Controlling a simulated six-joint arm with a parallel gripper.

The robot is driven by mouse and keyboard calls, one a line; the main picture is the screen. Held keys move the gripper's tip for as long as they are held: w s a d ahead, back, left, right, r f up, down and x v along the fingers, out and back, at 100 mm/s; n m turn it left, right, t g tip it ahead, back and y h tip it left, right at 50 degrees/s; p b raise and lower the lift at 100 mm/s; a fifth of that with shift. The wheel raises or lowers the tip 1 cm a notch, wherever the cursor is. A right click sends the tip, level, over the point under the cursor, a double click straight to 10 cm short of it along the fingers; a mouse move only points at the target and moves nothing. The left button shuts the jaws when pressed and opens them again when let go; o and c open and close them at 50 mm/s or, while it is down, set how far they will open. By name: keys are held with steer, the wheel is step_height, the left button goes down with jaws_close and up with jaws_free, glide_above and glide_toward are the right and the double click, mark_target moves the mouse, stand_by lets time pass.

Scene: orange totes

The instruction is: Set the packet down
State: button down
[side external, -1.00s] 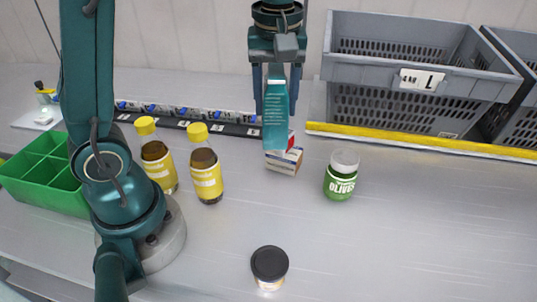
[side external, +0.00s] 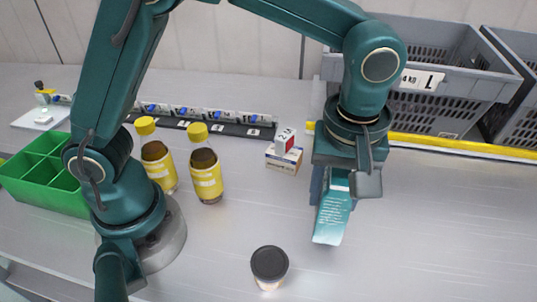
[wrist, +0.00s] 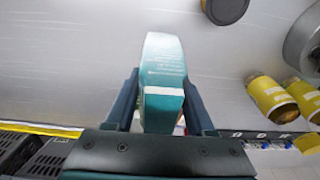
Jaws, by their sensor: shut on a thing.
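The packet (side external: 332,218) is teal with a white stripe and small print. My gripper (side external: 333,190) is shut on it and holds it tilted, its free end pointing down and toward the front. In the wrist view the packet (wrist: 163,80) stands between the two fingers of my gripper (wrist: 162,105). In the side view its lower end looks close to the grey table (side external: 420,240); I cannot tell whether it touches. My wrist hides the spot where the olive jar stood.
Two yellow-capped bottles (side external: 206,175) stand left of centre, with a black-lidded jar (side external: 269,266) in front. Small boxes (side external: 283,160) are stacked left of my gripper. Grey crates (side external: 440,110) stand behind a yellow edge strip (side external: 460,146). The right front table is clear.

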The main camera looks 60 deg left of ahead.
mark_target(343, 175)
steer(key=shift+d+f, duration=0.15)
steer(key=shift+f, duration=1.95)
steer(key=shift+f, duration=0.15)
steer(key=shift+c, duration=1.3)
jaws_free()
steer(key=r, duration=0.8)
steer(key=s+d+r, duration=0.1)
steer(key=r, duration=0.3)
steer(key=shift+r, duration=0.1)
